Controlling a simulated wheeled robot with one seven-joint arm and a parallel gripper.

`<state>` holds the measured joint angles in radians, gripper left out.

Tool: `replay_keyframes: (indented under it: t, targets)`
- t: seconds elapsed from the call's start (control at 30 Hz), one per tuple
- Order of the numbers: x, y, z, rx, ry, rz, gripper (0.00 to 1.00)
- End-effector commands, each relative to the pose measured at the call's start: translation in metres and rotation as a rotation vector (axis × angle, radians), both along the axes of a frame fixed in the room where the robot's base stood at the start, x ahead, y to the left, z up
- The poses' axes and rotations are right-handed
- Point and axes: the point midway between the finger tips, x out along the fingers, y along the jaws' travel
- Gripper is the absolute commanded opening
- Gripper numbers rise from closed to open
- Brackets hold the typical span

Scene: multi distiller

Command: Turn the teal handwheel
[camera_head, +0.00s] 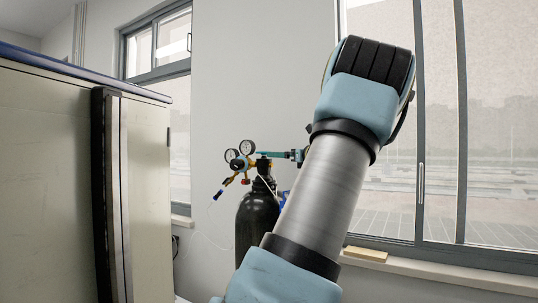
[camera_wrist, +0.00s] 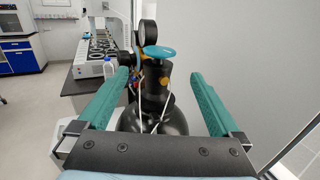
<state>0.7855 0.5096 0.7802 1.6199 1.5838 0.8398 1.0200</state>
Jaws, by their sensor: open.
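The teal handwheel (camera_wrist: 160,52) is a flat disc on top of the black gas cylinder (camera_wrist: 150,118) in the wrist view. My gripper (camera_wrist: 159,76) is open, with one teal finger left of the cylinder neck and the other right of it. The handwheel shows between and above the fingertips, and nothing grips it. In the head view the black cylinder (camera_head: 257,222) stands upright beyond my arm. A teal finger of my gripper (camera_head: 277,155) shows by the cylinder top. I cannot make out the handwheel clearly there.
Round pressure gauges (camera_head: 247,147) and a regulator with a hose sit left of the cylinder top. One gauge (camera_wrist: 148,32) stands behind the handwheel. A pale cabinet (camera_head: 60,170) fills the left. A bench with lab equipment (camera_wrist: 95,65) lies behind. Wall and window are close on the right.

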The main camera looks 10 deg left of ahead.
Motion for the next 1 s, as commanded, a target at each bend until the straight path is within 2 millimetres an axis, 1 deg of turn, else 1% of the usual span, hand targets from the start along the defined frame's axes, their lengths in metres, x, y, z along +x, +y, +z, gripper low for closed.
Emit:
replay_keyframes:
  t: [0.07,0.3,0.5,0.7,0.97,1.0]
  targets:
    - [0.006,0.010,0.003,0.001,0.000,0.005,1.00]
    - [0.036,0.043,0.003,-0.001,0.001,0.004,1.00]
    - [0.057,0.066,0.002,-0.002,0.001,0.004,1.00]
    - [0.066,0.075,0.000,-0.005,0.000,0.001,1.00]
    - [0.067,0.076,-0.001,-0.005,0.000,0.001,1.00]
    - [0.067,0.076,-0.001,-0.005,0.000,0.001,0.99]
